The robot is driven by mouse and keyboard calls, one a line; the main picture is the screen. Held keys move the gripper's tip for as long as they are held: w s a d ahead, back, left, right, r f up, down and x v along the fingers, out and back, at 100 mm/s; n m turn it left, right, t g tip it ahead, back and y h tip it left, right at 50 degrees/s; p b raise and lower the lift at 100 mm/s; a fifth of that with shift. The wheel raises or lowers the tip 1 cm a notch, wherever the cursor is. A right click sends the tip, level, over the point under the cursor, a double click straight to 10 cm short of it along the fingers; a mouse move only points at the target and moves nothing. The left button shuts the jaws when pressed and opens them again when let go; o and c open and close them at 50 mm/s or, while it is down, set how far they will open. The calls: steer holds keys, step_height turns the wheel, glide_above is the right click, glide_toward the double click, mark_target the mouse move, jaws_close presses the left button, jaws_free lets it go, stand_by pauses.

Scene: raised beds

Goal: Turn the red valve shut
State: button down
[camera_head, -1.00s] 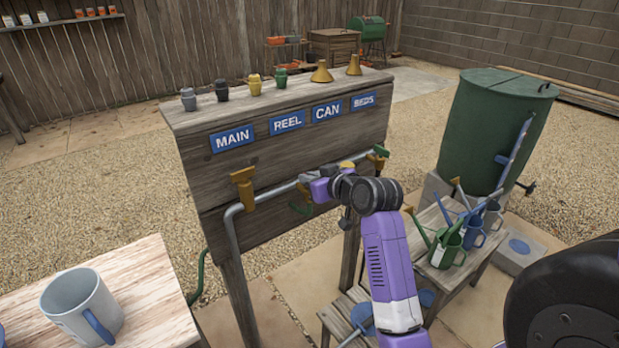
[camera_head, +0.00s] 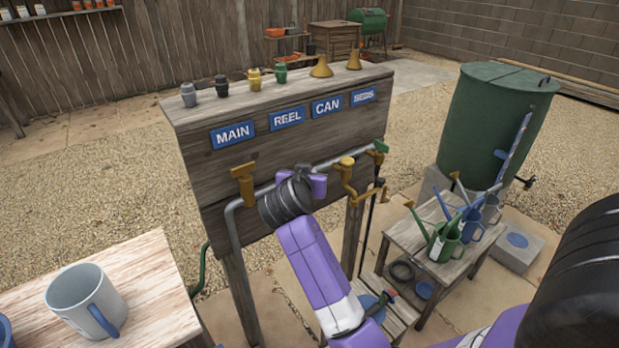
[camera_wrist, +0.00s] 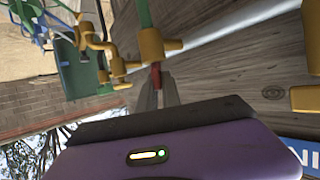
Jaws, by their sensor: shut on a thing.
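The red valve (camera_wrist: 156,76) shows in the wrist view as a small red handle beside a brass tap body (camera_wrist: 150,46). My gripper (camera_wrist: 158,94) has its grey fingers closed on either side of this handle. In the head view my gripper (camera_head: 304,178) is at the pipe below the REEL sign (camera_head: 288,120). My wrist covers the red valve there, so its handle angle cannot be seen from that side.
The grey pipe (camera_head: 232,225) runs along the wooden board. Watering cans (camera_head: 447,240) stand on a low bench. A mug (camera_head: 85,300) is on the left table.

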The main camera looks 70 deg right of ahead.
steer(key=m+g+b, duration=0.3)
steer(key=m+g, duration=0.1)
steer(key=g, duration=0.1)
steer(key=shift+w+f+b, duration=0.15)
steer(key=shift+f+b, duration=0.05)
steer(key=shift+b, duration=0.2)
steer(key=shift+m+g+y+b, duration=0.5)
steer(key=shift+m+g+b, duration=0.65)
steer(key=shift+m+g, duration=0.35)
steer(key=shift+r, duration=0.1)
steer(key=c, duration=1.5)
jaws_free()
steer(key=shift+c, duration=0.2)
steer(key=shift+a+r, duration=0.1)
steer(key=v, duration=0.7)
steer(key=shift+a+b, duration=0.2)
steer(key=shift+b, duration=0.25)
steer(key=shift+w, duration=0.15)
